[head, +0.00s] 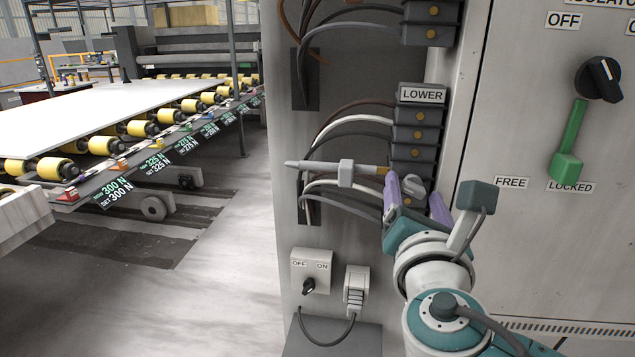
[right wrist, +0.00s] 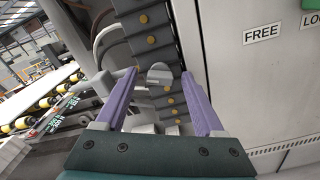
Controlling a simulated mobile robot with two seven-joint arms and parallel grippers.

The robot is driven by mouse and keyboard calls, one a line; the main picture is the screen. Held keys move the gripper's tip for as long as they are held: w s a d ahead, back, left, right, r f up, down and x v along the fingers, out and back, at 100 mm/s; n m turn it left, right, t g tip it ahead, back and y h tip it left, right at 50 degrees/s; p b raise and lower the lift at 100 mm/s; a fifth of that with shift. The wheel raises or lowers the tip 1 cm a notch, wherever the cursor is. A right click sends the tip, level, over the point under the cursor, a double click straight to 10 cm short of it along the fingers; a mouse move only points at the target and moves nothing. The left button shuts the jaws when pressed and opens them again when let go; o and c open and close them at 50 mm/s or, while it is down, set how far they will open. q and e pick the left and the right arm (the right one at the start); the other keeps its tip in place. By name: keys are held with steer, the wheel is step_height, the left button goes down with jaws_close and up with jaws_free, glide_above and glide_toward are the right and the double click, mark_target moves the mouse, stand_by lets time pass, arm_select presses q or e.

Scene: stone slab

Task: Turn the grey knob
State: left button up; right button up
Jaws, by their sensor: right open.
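The grey knob (head: 413,184) sits on the dark terminal column below the LOWER label in the head view, partly hidden by my gripper. In the right wrist view the knob (right wrist: 159,72) shows ahead, between the lines of the two purple fingers. My right gripper (head: 416,190) is open, its fingers on either side of the knob. Whether a finger touches it I cannot tell. My right gripper (right wrist: 160,90) holds nothing that I can see in the wrist view. My left gripper is not in view.
An OFF/ON switch box (head: 311,270) is below. A green isolator handle (head: 568,140) is on the right door. A roller conveyor (head: 145,128) stands left.

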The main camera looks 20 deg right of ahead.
steer(key=shift+s, duration=0.1)
steer(key=b+v, duration=0.1)
steer(key=v, duration=0.8)
steer(key=shift+s+a, duration=0.3)
